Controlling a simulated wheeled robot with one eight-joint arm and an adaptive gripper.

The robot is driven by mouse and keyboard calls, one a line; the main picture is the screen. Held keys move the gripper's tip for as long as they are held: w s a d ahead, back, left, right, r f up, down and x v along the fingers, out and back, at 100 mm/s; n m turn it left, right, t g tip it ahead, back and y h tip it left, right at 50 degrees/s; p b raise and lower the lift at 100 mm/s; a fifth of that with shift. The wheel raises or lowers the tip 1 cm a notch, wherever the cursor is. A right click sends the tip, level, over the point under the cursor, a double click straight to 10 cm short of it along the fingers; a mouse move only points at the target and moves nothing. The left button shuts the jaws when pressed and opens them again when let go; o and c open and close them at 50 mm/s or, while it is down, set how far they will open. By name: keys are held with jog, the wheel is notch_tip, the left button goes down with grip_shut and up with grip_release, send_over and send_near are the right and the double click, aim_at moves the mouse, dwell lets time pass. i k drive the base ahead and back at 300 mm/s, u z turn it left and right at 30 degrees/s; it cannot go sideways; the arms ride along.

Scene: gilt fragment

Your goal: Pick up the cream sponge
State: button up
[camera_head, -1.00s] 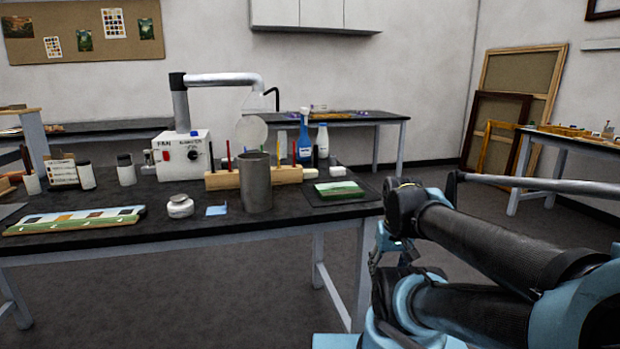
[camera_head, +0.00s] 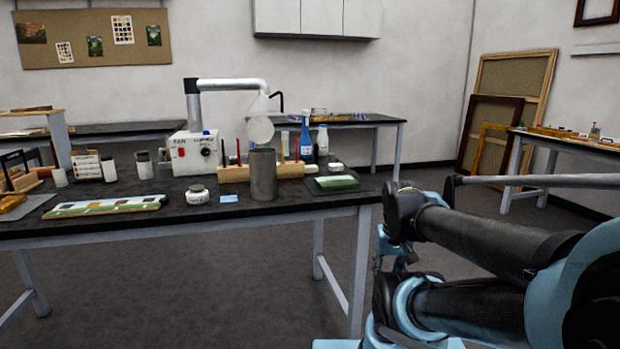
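I cannot pick out the cream sponge for certain. A small pale object (camera_head: 336,167) sits on the dark workbench (camera_head: 290,208), behind a green-topped block with a pale edge (camera_head: 337,182); it is too small to identify. My folded arm fills the right side of the picture, right of the workbench and apart from it. I cannot make out my gripper's fingers, and nothing on the bench is being touched.
A grey cylinder (camera_head: 263,175), a wooden rack (camera_head: 235,173), a white jar (camera_head: 197,194), bottles (camera_head: 322,141) and a white control box (camera_head: 193,153) with an extraction arm crowd the bench. A painted panel (camera_head: 105,206) lies front left. Floor in front is clear.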

aim_at(311, 169)
jog(key=u, duration=0.05)
jog(key=i, duration=0.95)
jog(key=z, duration=0.55)
